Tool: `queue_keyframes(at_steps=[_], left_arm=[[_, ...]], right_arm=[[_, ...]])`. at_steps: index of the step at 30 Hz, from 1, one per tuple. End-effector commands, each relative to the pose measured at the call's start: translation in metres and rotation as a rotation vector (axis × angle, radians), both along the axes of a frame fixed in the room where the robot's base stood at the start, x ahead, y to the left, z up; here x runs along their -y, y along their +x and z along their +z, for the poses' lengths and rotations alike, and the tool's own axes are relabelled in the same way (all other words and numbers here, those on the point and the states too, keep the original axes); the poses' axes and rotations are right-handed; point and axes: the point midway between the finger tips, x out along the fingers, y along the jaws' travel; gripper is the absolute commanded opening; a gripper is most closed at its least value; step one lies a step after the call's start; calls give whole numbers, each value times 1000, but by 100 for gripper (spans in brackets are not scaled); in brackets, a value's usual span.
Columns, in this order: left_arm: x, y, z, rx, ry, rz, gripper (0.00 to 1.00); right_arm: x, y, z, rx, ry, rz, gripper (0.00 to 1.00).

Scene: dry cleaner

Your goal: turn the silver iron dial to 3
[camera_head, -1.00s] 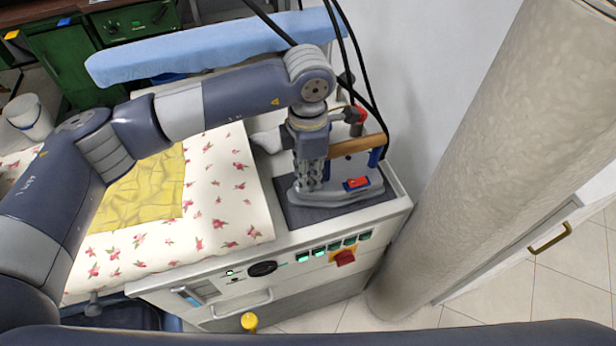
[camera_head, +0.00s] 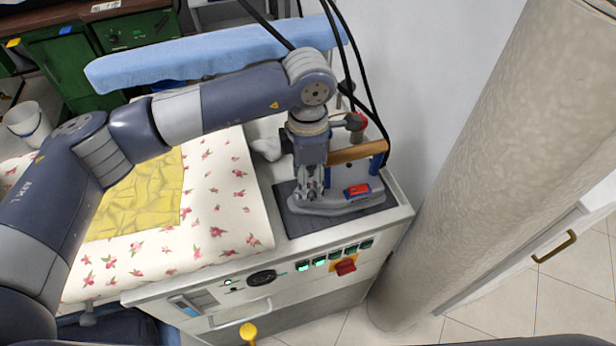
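The silver iron (camera_head: 335,203) stands on a dark rest mat (camera_head: 300,228) at the right end of the ironing station. It has a wooden handle (camera_head: 357,151) and a red switch (camera_head: 357,190) on its body. My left gripper (camera_head: 312,192) points down at the left part of the iron's top, with its fingers at or just above it. The fingers hide the spot beneath them, so the dial and its setting cannot be made out. Whether the fingers are open or closed is unclear. My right gripper is out of view.
The station's front panel has a black knob (camera_head: 262,278), several green switches and a red rotary switch (camera_head: 345,267). A floral ironing cover (camera_head: 235,205) with a yellow cloth (camera_head: 140,205) lies left. Black cables hang behind the iron. A thick beige column (camera_head: 470,160) stands close at right.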

Motion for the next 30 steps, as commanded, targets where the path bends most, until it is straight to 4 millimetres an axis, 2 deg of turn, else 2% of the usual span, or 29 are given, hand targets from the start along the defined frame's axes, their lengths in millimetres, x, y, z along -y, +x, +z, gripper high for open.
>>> queue_keyframes(at_steps=[5, 12, 18, 23, 30], left_arm=[[1, 1, 28, 5, -2, -1, 45], [1, 1, 79, 5, -1, 0, 45], [1, 1, 108, 3, -1, 0, 45], [0, 0, 117, 1, -1, -1, 45], [0, 0, 117, 1, -1, 0, 45]], right_arm=[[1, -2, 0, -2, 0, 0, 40], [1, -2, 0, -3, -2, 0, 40], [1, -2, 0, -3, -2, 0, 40], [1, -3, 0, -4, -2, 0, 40], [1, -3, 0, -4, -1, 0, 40]])
